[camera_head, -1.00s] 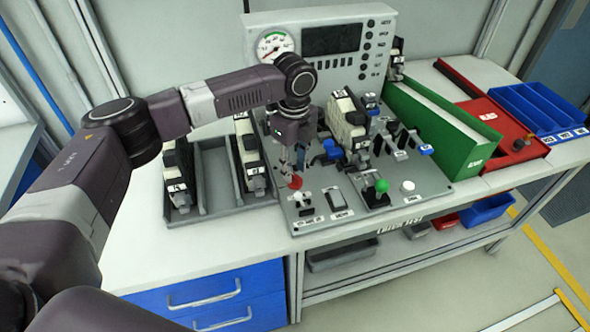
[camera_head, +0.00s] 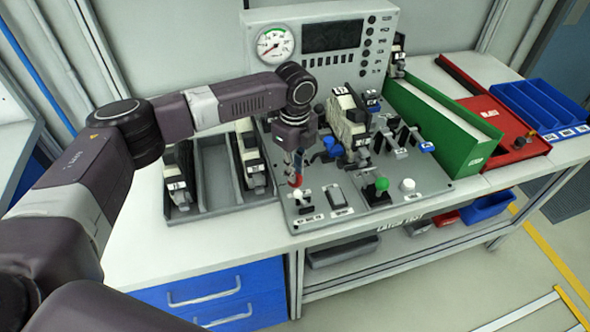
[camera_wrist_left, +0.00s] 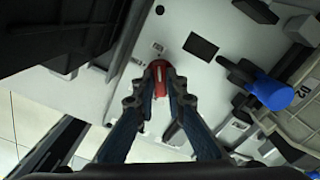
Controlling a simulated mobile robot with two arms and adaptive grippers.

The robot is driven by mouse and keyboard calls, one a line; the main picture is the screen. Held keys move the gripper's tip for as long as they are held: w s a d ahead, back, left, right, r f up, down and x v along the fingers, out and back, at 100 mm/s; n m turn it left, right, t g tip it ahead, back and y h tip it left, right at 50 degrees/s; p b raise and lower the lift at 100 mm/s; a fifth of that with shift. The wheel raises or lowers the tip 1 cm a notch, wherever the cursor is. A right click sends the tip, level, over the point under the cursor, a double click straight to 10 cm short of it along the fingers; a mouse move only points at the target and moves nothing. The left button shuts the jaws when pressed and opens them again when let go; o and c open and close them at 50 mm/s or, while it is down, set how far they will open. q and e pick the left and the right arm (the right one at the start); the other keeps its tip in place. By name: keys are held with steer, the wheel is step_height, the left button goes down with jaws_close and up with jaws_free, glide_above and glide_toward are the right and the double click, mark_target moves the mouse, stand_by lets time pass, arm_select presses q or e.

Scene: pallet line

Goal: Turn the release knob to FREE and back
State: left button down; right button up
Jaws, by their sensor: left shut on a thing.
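The red release knob (camera_head: 296,181) sits at the left front of the grey test panel (camera_head: 318,192). In the left wrist view the knob (camera_wrist_left: 160,77) shows between the fingertips, with a pale line across it. My left gripper (camera_head: 297,170) points down over the knob and is shut on it; it also shows in the left wrist view (camera_wrist_left: 160,88). The lettering beside the knob is too small to read. My right gripper is not in view.
A blue-handled lever (camera_head: 331,147) stands just right of my gripper. A grey rack (camera_head: 212,180) with dark units is to the left. A green binder (camera_head: 445,125), red box (camera_head: 505,130) and blue bins (camera_head: 540,105) are further right. The bench front left is clear.

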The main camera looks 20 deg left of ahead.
arm_select(q)
steer(key=shift+r+n+p, duration=0.15)
steer(key=shift+n+p, duration=0.25)
steer(key=shift+p, duration=0.3)
steer(key=n+p, duration=0.5)
steer(key=p, duration=0.1)
steer(key=shift+r+n+p, duration=0.15)
steer(key=shift+n+p, duration=0.15)
steer(key=shift+p, duration=0.1)
steer(key=n+p, duration=0.2)
steer(key=n, duration=0.1)
steer(key=shift+p, duration=0.4)
steer(key=shift+f+n+p, duration=0.2)
steer(key=shift+n+p, duration=0.6)
steer(key=shift+n, duration=0.4)
steer(key=shift+w, duration=0.1)
steer(key=c, duration=2)
jaws_free()
